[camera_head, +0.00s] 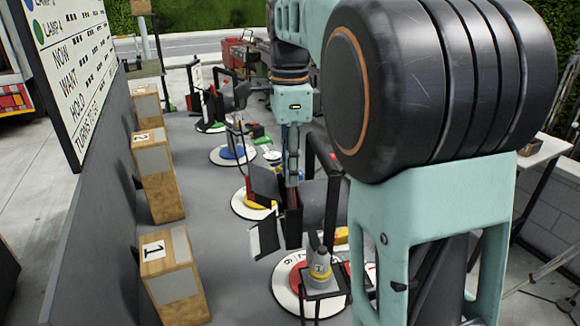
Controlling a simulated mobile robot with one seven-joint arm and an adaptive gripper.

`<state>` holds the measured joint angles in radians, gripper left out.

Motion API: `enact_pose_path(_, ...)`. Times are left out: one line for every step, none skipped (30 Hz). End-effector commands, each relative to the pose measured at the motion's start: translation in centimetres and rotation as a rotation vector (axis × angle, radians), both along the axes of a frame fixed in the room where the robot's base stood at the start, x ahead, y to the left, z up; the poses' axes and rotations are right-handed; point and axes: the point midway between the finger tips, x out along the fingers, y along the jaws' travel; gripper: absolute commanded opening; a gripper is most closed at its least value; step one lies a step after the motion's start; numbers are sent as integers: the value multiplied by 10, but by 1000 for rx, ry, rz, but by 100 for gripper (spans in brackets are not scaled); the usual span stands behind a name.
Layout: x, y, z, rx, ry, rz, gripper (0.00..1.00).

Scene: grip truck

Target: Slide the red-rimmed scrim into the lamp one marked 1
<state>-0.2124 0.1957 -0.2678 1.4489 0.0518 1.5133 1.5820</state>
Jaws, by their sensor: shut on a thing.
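My gripper (292,178) points down in the middle of the view, its fingers shut on a thin dark piece with a reddish edge (293,215). I take this piece to be the red-rimmed scrim; it is seen nearly edge-on and its full rim is hidden. The lamp marked 1 (319,268) stands just below and to the right, on a white disc with a red centre (285,272). Black frames and flaps stand around its head (330,190), close to the held piece. Whether the piece touches them I cannot tell. My own arm covers much of the right side.
More lamps on round discs, yellow (247,203), blue (231,153) and green (210,127), stand in a row behind. Wooden boxes with number cards, the nearest marked 1 (170,280), line the left wall. A lettered board (75,65) stands upper left. Grey floor between boxes and discs is clear.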

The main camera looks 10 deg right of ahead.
Motion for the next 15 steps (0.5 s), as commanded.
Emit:
enact_pose_path(0, 0, -3, 0, 0, 0, 0)
enact_pose_path(0, 0, -4, 0, 0, 0, 0)
enact_pose_path(0, 0, -6, 0, 0, 0, 0)
enact_pose_path(0, 0, -7, 0, 0, 0, 0)
enact_pose_path(0, 0, -8, 0, 0, 0, 0)
enact_pose_path(0, 0, -9, 0, 0, 0, 0)
enact_pose_path(0, 0, -8, 0, -1, 0, 23)
enact_pose_path(0, 0, -8, 0, -1, 0, 26)
enact_pose_path(0, 0, -8, 0, 0, 0, 31)
enact_pose_path(0, 0, -8, 0, 0, 0, 34)
enact_pose_path(0, 0, -8, 0, 0, 0, 37)
enact_pose_path(0, 0, -7, 0, 0, 0, 41)
enact_pose_path(0, 0, -7, 0, 0, 0, 41)
enact_pose_path(0, 0, -7, 0, 0, 0, 41)
enact_pose_path(0, 0, -7, 0, 0, 0, 41)
